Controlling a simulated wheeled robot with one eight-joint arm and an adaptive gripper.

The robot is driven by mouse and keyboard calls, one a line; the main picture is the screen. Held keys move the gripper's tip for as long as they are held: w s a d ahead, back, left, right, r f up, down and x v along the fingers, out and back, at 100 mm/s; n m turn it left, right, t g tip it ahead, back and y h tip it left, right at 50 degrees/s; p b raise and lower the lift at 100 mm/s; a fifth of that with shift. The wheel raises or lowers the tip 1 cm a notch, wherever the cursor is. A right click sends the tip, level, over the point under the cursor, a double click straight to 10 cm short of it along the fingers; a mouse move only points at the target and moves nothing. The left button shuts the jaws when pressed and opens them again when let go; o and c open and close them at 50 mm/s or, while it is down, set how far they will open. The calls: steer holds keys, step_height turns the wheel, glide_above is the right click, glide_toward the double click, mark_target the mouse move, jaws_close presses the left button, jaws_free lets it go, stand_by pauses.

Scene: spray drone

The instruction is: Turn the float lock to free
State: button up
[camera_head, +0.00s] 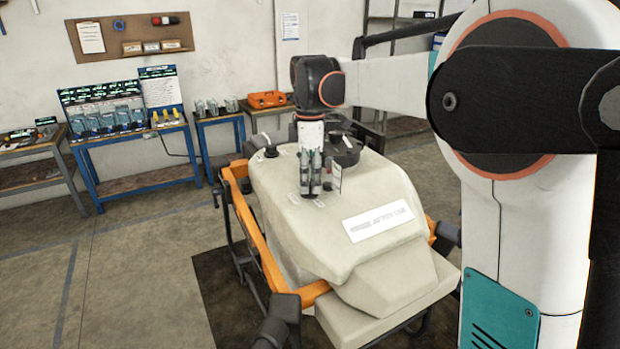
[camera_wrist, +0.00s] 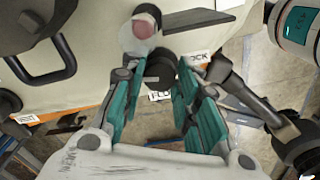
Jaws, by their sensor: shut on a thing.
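The spray drone's cream tank (camera_head: 290,225) stands in an orange frame. My gripper (camera_head: 311,188) points down at its top, near small white labels. In the wrist view, my gripper (camera_wrist: 157,82) has its teal fingers on both sides of a dark round knob (camera_wrist: 158,68), which I take to be the float lock; the fingers partly cover it. A label ending in "OCK" (camera_wrist: 196,59) lies to its right. Another label (camera_wrist: 160,96), partly hidden, shows below it between the fingers. The exact angle of the knob cannot be told.
A pale cylinder with a pinkish end (camera_wrist: 143,30) stands just above the knob in the wrist view. A black round lid (camera_head: 342,150) and a dark fitting (camera_head: 270,150) sit near my gripper on the tank. Blue benches (camera_head: 135,188) stand along the back wall, with open floor before them.

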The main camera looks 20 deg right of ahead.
mark_target(310, 182)
steer(key=shift+n, duration=0.5)
steer(key=o, duration=1.1)
steer(key=shift+c, duration=0.2)
step_height(310, 182, up, 12)
steer(key=s+f+m+t+b, duration=0.2)
steer(key=s+f+m+b, duration=0.3)
steer(key=f, duration=0.9)
steer(key=s+f+m+t+b, duration=0.2)
steer(key=s+f+m+b, duration=0.3)
steer(key=s+f+b, duration=0.5)
steer(key=s+f+m+t+b, duration=0.3)
steer(key=s+f+m+b, duration=0.3)
steer(key=s+f, duration=0.7)
step_height(310, 182, down, 5)
steer(key=shift+s+a+r+b, duration=0.2)
steer(key=shift+a+b, duration=0.2)
steer(key=shift+b, duration=0.85)
